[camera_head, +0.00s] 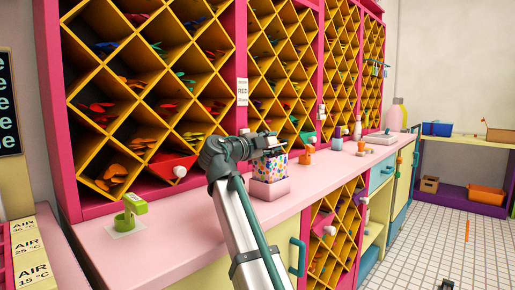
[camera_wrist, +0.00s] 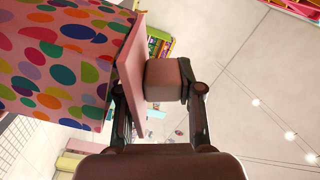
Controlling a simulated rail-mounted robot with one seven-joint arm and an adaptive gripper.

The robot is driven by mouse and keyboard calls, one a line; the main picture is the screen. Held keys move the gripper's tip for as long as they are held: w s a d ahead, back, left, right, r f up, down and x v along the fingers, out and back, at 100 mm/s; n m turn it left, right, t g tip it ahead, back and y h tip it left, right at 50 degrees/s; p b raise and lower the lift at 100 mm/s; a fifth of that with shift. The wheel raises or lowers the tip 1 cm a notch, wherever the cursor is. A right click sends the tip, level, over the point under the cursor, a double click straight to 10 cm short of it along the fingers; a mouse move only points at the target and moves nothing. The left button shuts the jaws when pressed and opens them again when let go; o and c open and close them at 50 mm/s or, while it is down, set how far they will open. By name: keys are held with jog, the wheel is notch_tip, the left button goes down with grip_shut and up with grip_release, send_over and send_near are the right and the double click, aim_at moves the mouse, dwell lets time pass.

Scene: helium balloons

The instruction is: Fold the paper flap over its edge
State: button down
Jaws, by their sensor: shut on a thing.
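A polka-dot paper item (camera_head: 270,169), white with many coloured spots, stands upright in a pink block (camera_head: 270,189) on the counter. In the wrist view the dotted paper (camera_wrist: 60,55) fills the left side. A plain pink flap (camera_wrist: 130,62) stands along its right edge, between my fingers. My gripper (camera_head: 272,148) is at the top of the paper item.
A pink counter (camera_head: 185,222) runs along diamond-shaped shelves (camera_head: 150,90) of coloured balloons. A green device (camera_head: 134,203) stands to the left. An orange object (camera_head: 307,156) and small bottles stand to the right. The counter's front is clear between the green device and the block.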

dwell(0.3)
jog(key=c, duration=0.8)
grip_release()
notch_tip(320, 180, up, 10)
